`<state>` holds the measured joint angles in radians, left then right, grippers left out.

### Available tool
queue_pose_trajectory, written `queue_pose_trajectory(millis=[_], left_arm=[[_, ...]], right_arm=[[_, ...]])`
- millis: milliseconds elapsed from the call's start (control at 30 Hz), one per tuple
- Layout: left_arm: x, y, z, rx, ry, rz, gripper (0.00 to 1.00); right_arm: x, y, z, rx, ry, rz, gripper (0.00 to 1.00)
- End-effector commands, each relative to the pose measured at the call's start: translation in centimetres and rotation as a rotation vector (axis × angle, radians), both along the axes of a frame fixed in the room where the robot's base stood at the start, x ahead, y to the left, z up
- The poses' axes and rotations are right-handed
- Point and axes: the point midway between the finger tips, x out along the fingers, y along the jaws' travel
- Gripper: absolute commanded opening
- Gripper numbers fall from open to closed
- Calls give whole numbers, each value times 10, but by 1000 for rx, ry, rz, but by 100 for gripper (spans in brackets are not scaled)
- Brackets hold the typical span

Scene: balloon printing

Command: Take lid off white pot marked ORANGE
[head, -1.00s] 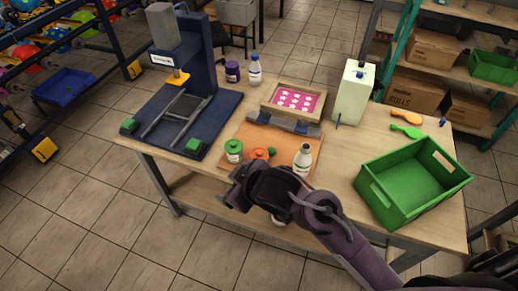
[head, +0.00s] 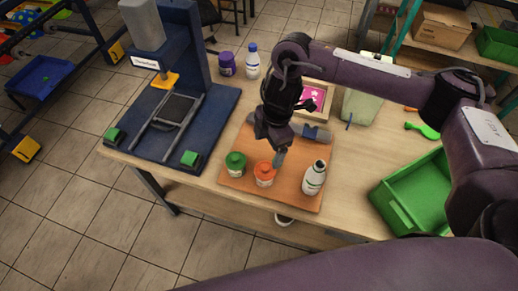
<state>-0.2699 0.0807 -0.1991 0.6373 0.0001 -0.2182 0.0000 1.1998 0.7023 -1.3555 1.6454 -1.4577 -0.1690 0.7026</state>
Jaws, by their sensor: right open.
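The white pot with the orange lid (head: 264,174) stands upright on the orange-brown board on the table, its lid on. Its marking is too small to read. My right gripper (head: 279,158) points down just above and behind the right side of this pot. It is open and holds nothing; I cannot tell whether a finger touches the lid. A pot with a green lid (head: 235,163) stands just left of it. My left gripper is not in view.
A white bottle (head: 314,178) stands right of the pot on the board (head: 290,194). A blue press (head: 185,120) is at left, a green crate (head: 410,205) at right. A framed pink screen (head: 316,97) lies behind my arm. A purple jar (head: 226,64) and blue-capped bottle (head: 252,62) stand at the back.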

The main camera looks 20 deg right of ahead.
Motion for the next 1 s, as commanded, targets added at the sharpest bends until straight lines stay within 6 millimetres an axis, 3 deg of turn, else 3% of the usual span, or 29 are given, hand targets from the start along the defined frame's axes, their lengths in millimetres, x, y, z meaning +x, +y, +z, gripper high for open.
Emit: queue_pose_trajectory(millis=[67, 133, 300, 433, 533, 700, 767, 933, 1000], left_arm=[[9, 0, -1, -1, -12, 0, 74], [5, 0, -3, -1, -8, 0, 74], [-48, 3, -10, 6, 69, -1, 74], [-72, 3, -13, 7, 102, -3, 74], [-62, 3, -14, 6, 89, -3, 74], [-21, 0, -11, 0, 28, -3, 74], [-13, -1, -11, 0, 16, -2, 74], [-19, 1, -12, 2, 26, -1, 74], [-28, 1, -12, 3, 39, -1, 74]], right_arm=[[-2, -1, -7, -5, 9, -3, 83], [-2, 0, -16, -4, 9, -2, 83], [-2, 3, -32, -1, 7, -1, 83], [-2, 3, -51, -2, 8, -2, 83], [-2, 5, -64, 0, 7, -1, 83], [-2, 7, -76, -2, 4, 1, 83], [-2, 7, -76, -2, 3, 0, 83], [-1, 7, -76, -3, 3, 0, 82], [-1, 7, -76, -3, 3, 0, 72]])
